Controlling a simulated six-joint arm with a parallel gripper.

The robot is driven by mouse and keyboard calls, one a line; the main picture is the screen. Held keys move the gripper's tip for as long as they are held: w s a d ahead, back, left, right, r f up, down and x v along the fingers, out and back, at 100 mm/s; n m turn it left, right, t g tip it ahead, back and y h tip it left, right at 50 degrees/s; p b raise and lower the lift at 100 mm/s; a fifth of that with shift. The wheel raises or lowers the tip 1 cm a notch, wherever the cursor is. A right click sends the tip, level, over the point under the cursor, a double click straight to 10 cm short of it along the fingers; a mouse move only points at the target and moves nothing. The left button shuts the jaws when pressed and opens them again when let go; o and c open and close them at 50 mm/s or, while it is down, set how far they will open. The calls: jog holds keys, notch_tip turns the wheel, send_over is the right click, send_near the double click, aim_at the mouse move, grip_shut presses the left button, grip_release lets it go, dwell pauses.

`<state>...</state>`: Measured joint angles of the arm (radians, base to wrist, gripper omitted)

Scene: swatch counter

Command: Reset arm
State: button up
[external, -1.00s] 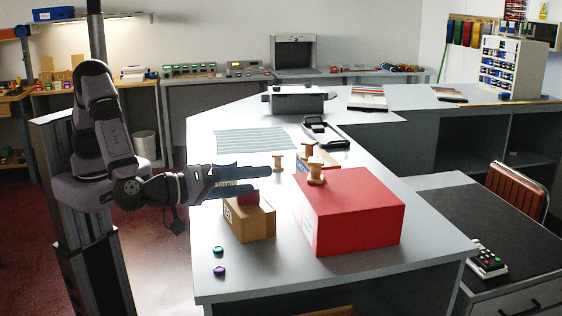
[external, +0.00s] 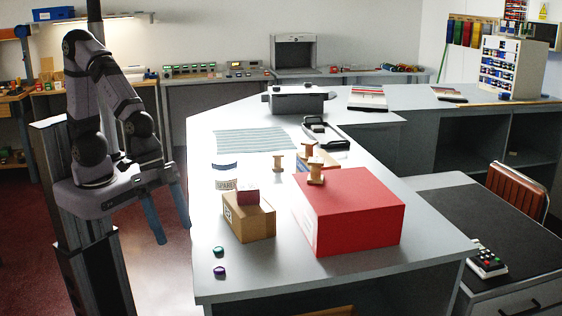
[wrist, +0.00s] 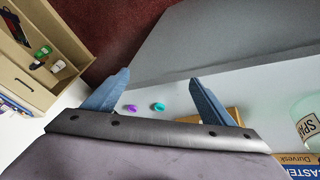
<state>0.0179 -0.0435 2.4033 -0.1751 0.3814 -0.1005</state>
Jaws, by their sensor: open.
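My gripper (external: 166,218) hangs beside the left edge of the counter in the external view, its two blue fingers pointing down. The fingers are apart with nothing between them. In the wrist view my gripper (wrist: 155,92) also shows spread fingers, with the purple button-like piece (wrist: 130,108) and the teal one (wrist: 159,107) in the background between them. My arm is folded back close to its column, clear of the counter.
A large red box (external: 352,220) carries a wooden spool (external: 315,172).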

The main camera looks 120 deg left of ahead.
jog(key=s+a+f+m+g+b, duration=0.1)
jog(key=s+f+g, duration=0.1)
jog(key=s, duration=0.5)
jog(key=s+a+f+m+g+b, duration=0.1)
jog(key=s+f+g, duration=0.1)
jog(key=s+f, duration=0.2)
jog(key=s, duration=0.3)
jog(key=shift+m+g+y, duration=0.3)
jog(key=shift+g+y, duration=0.1)
jog(key=shift+a, duration=0.1)
